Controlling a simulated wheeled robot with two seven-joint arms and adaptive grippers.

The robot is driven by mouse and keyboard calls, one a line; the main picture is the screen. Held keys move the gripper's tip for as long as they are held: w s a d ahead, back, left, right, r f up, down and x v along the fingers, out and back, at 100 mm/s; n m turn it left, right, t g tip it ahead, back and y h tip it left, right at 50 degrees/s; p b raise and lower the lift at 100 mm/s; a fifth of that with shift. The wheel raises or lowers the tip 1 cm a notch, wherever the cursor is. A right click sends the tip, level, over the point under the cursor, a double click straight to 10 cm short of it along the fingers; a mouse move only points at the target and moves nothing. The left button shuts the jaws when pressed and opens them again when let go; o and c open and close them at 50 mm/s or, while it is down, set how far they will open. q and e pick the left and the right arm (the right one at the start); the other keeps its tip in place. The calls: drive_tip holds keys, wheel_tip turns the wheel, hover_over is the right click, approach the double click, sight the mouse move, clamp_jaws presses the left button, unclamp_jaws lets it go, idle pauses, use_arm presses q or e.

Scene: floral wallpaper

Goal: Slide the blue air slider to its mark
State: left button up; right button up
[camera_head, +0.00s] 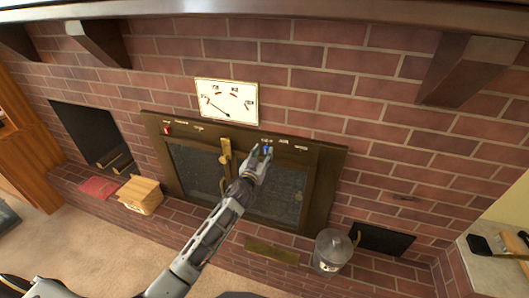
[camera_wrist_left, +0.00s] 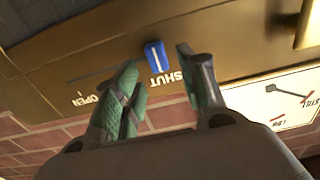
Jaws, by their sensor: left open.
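The blue air slider (camera_head: 268,149) is on the top rail of the stove front, right of the brass handle. In the left wrist view, the slider (camera_wrist_left: 156,56) stands beside the printed word SHUT (camera_wrist_left: 160,77), with OPEN (camera_wrist_left: 92,98) farther left along the rail. My left gripper (camera_head: 261,155) is at the rail, right by the slider. In the wrist view its green-padded fingers (camera_wrist_left: 158,72) are apart, and the slider shows between their tips; I cannot tell whether they touch it. My right gripper is not in view.
A red slider (camera_head: 166,129) is at the rail's left end. A dial gauge (camera_head: 227,100) hangs above the stove. The brass handle (camera_head: 225,160) sticks out left of my gripper. A wooden box (camera_head: 141,195) and a lidded metal bucket (camera_head: 332,252) stand on the brick hearth.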

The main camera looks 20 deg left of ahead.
sight(266, 150)
use_arm(q)
drive_tip(key=shift+w, duration=1.2)
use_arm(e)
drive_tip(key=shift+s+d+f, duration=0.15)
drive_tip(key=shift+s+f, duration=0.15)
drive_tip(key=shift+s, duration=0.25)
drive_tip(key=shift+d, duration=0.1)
